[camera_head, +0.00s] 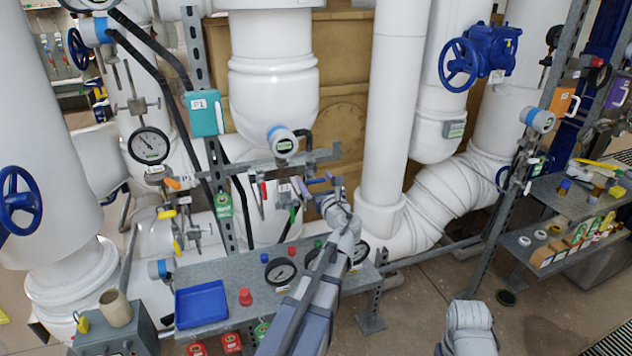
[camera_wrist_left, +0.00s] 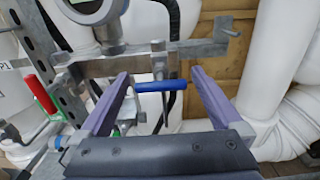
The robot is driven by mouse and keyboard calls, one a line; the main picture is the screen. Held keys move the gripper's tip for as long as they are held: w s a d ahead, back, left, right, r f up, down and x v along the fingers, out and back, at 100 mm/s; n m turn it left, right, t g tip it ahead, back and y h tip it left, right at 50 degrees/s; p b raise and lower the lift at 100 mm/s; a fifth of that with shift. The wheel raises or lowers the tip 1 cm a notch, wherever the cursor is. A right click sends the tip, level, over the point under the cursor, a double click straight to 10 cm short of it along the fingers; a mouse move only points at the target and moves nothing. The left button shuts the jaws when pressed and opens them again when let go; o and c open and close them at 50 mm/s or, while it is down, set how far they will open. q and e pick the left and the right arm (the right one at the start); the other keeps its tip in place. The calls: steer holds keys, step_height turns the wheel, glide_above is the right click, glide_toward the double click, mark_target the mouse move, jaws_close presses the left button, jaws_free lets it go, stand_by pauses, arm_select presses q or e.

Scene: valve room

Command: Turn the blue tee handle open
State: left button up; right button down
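The blue tee handle (camera_wrist_left: 160,86) lies crosswise in the left wrist view, on a thin metal stem below a grey steel rail. In the head view it shows small (camera_head: 319,181), partly crowded by my gripper. My left gripper (camera_head: 316,186) is open, with its two purple fingers pointing at the rail. In the left wrist view the fingers (camera_wrist_left: 160,76) stand left and right of the handle, with nothing gripped. The handle's left end appears close to the left finger; I cannot tell whether they touch.
A steel rail (camera_wrist_left: 205,47) and a round gauge (camera_wrist_left: 92,8) sit just above the handle. A red-handled valve (camera_wrist_left: 42,94) is at the left. Below is a grey shelf (camera_head: 240,278) with a blue tray (camera_head: 202,304) and black gauges. White pipes (camera_head: 395,100) stand to the right.

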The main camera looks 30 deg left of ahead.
arm_select(q)
steer(key=c, duration=1.3)
steer(key=n, duration=1.3)
steer(key=shift+n, duration=0.4)
steer(key=shift+f+n, duration=0.1)
steer(key=shift+n, duration=2.1)
